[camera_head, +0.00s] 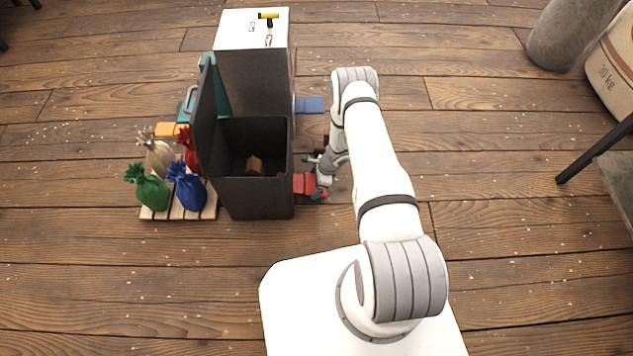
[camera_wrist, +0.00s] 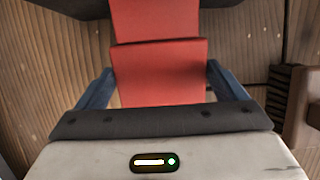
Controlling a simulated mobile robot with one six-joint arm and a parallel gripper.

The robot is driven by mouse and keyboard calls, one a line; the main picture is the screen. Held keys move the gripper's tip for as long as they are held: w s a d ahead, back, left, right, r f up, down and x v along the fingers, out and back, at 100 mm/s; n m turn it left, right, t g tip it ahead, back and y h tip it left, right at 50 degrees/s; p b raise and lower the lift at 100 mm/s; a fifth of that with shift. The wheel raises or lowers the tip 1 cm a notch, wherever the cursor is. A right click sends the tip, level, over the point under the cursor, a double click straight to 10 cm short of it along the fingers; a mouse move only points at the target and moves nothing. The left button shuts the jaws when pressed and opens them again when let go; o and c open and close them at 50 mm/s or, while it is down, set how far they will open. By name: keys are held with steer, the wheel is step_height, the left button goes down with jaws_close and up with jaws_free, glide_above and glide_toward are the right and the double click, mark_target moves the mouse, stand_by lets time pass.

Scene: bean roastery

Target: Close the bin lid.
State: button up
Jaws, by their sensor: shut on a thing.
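The dark bin (camera_head: 255,197) stands on the floor left of my arm. Its lid (camera_head: 205,125) is open and stands nearly upright along the bin's left side. A small brown block (camera_head: 255,165) lies inside. A red tab (camera_head: 303,184) sticks out low on the bin's right side. My gripper (camera_head: 319,184) is at this tab, outside the bin and far from the lid. In the wrist view the stepped red tab (camera_wrist: 160,72) sits between my gripper's blue fingers (camera_wrist: 160,88), which are shut on it. The fingertips' contact is partly hidden.
A pallet (camera_head: 178,213) with green (camera_head: 150,190), blue (camera_head: 188,188), red and beige sacks stands close to the lid's left. A white-topped bin (camera_head: 250,35) with a blue tab (camera_head: 311,105) stands behind. Floor right of my arm is clear; a large sack (camera_head: 615,75) is far right.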

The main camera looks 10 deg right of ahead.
steer(key=shift+w+a+r, duration=0.2)
steer(key=shift+a, duration=0.1)
stand_by(0.5)
steer(key=o, duration=0.9)
steer(key=shift+o, duration=1)
steer(key=shift+s+d, duration=0.1)
steer(key=p+v, duration=0.3)
steer(key=v, duration=0.4)
steer(key=shift+d+r, duration=0.15)
steer(key=shift+r, duration=0.15)
